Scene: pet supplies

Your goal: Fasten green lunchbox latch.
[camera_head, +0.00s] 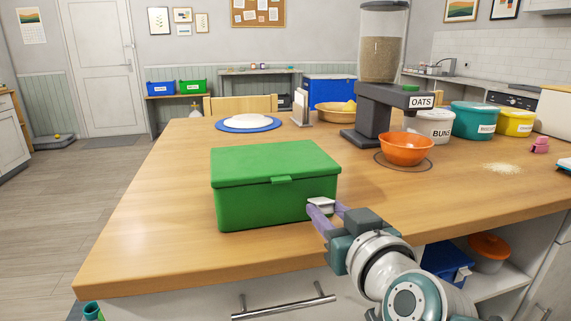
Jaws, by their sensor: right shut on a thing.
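The green lunchbox (262,203) stands on the wooden table near its front edge, its lid (275,160) down. A small green latch tab (281,180) sticks out from the lid's front edge, above the front wall. My right gripper (325,208) is at the box's lower front right corner, to the right of and below the tab. Its purple fingers are shut on a small white piece (320,202) just beside the box. I cannot tell whether this piece touches the box. My left gripper is not in view.
An orange bowl (406,148) stands under the oats dispenser (380,105) at the back right. Labelled tubs and a white powder patch (502,168) lie further right. A blue plate (248,124) is behind the box. The table left of the box is clear.

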